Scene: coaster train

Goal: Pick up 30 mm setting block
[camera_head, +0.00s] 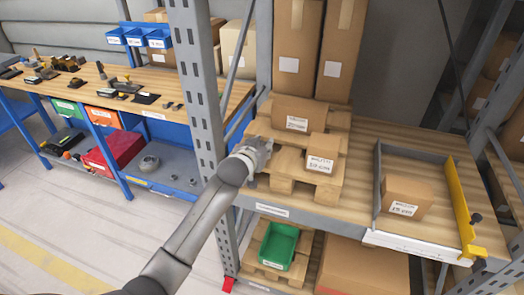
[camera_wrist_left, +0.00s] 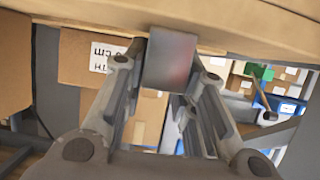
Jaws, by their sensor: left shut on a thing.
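My left gripper (camera_head: 262,153) reaches in from the left to the left end of the wooden pallet (camera_head: 318,188) on the rack shelf. In the left wrist view its two fingers (camera_wrist_left: 168,85) are shut on a small grey block (camera_wrist_left: 170,60) with a plain flat face, which looks like the setting block. No size mark can be read on it. A pale wooden surface (camera_wrist_left: 225,18) runs just above the block in that view; I cannot tell whether they touch. In the head view the block is hidden by the gripper. My right gripper is not in view.
Cartons (camera_head: 292,114) stand on the pallet. A labelled carton (camera_head: 402,197) sits in a grey frame with a yellow bar (camera_head: 464,215) to the right. The rack's upright (camera_head: 200,90) stands close left of my gripper. A green bin (camera_head: 278,247) sits below.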

